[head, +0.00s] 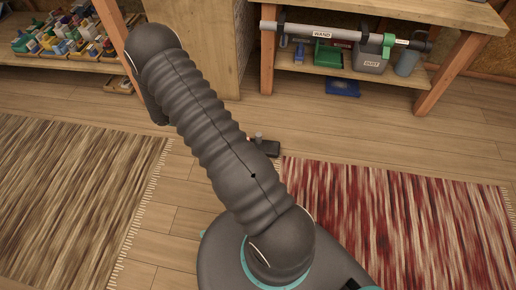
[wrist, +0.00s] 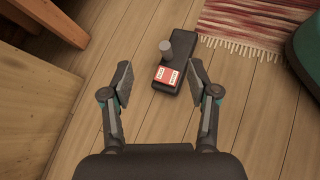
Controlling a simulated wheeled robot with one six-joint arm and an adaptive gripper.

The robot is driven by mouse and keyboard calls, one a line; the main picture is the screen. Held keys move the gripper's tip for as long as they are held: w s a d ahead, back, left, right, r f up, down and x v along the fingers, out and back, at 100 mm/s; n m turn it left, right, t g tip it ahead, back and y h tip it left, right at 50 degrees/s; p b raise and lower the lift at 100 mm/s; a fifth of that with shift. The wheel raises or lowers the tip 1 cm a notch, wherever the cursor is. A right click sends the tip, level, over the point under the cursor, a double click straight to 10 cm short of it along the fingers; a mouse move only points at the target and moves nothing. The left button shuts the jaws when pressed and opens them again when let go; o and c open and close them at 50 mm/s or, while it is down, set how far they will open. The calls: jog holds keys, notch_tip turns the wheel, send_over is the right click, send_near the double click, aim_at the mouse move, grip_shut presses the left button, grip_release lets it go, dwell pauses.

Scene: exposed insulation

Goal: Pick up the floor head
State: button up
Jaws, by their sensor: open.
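The floor head (wrist: 182,52) lies flat on the wooden floor in the wrist view. It is a long dark block with an upright grey round neck and a red and white label on top. In the head view the floor head (head: 268,149) shows just past my arm, which hides part of it. My gripper (wrist: 160,66) is open and empty in the wrist view. Its two fingers appear on either side of the label end of the floor head, apart from it. The height of the fingers above the floor is hard to tell.
A red striped rug (head: 400,220) lies right of the floor head, a brown rug (head: 70,190) at left. A workbench (head: 440,85) stands behind, with a grey tube labelled WAND (head: 315,32) and bins.

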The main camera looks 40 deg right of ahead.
notch_tip(320, 180, down, 13)
jog(key=s+d+n+h, duration=0.1)
jog(key=d+n+h, duration=0.1)
jog(key=n, duration=0.1)
jog(key=b, duration=0.1)
send_near(258, 135)
jog(key=shift+t, duration=0.3)
jog(key=d+f, duration=0.1)
jog(key=d, duration=0.1)
jog(key=s+d+f, duration=0.1)
jog(key=d+f, duration=0.1)
jog(key=shift+f, duration=0.15)
jog(key=shift+r+x, duration=0.2)
jog(key=shift+x, duration=1.2)
jog(key=shift+r+x, duration=0.2)
jog(key=shift+x, duration=1.15)
jog(key=shift+s+d, duration=0.1)
jog(key=shift+s, duration=0.05)
grip_shut()
